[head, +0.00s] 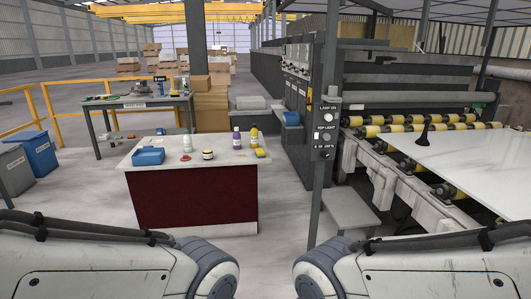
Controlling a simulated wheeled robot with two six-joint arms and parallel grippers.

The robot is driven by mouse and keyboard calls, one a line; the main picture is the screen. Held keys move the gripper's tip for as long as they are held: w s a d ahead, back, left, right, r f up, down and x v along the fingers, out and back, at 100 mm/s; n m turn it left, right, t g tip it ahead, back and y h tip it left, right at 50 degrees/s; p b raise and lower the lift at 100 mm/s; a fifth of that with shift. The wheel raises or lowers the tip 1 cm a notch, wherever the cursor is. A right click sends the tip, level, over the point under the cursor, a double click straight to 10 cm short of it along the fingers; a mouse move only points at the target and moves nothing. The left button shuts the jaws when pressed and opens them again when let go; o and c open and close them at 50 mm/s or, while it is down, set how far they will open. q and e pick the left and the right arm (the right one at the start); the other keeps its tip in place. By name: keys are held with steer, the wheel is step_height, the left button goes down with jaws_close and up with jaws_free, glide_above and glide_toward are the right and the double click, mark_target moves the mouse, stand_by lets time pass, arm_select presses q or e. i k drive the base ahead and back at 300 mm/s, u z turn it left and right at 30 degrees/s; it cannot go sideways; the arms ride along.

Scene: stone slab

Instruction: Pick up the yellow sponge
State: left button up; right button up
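A small yellow block that looks like the sponge (260,153) lies near the right edge of a table with a dark red front (205,167). It is some way ahead of me and small in the head view, so its details are unclear. My two arms show at the bottom left and bottom right, but both grippers are outside the picture. Nothing touches the sponge except the tabletop.
The tabletop also holds a blue tray (149,156), a white bottle (187,143), a jar (208,155), a purple bottle (237,139) and a yellow bottle (254,137). A grey post (317,200) and roller machine stand right. Open floor lies before the table.

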mark_target(260, 153)
steer(key=u, duration=0.1)
steer(key=i, duration=1.95)
steer(key=u, duration=0.35)
steer(key=i, duration=2.05)
steer(key=u, duration=0.25)
